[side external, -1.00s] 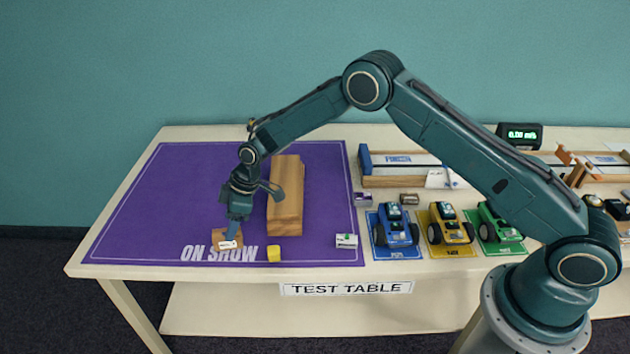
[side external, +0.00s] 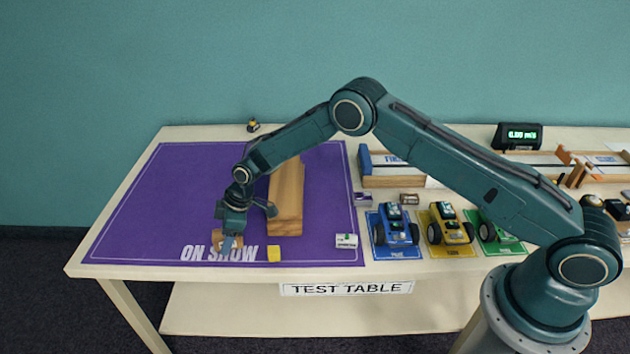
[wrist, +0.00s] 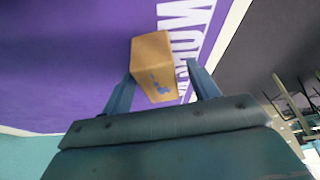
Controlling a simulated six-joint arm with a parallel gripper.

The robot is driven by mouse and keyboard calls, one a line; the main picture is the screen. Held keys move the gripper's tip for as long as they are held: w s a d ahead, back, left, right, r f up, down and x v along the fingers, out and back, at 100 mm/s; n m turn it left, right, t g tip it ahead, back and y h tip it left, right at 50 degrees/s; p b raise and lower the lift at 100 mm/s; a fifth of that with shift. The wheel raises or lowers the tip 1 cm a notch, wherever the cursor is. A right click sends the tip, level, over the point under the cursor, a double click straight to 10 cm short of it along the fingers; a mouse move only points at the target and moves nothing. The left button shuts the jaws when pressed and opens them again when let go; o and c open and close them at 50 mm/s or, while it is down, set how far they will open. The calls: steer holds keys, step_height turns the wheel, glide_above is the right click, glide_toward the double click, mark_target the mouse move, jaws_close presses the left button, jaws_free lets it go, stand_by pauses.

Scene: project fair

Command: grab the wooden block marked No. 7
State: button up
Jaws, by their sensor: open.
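A small wooden block (wrist: 152,58) sits on the purple mat (side external: 130,220) by the white "ON SHOW" lettering. A blue mark shows on its face in the wrist view, too blurred to read as a number. In the side external view the block (side external: 217,238) is partly hidden behind my gripper (side external: 228,245). My gripper (wrist: 160,69) is open and points down at the block. In the wrist view one finger shows on each side of the block. I cannot tell whether either finger touches it.
A long wooden piece (side external: 286,205) lies just right of my gripper. A yellow cube (side external: 274,253) and a small white-and-green item (side external: 346,240) are near the front edge. Toy cars, a blue one (side external: 395,228) and a yellow one (side external: 450,228) among them, stand farther right. The mat's left side is clear.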

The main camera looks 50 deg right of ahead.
steer(key=shift+c, duration=0.2)
steer(key=c, duration=1)
steer(key=shift+r, duration=0.1)
steer(key=shift+c, duration=0.2)
step_height(320, 180, up, 20)
stand_by(0.3)
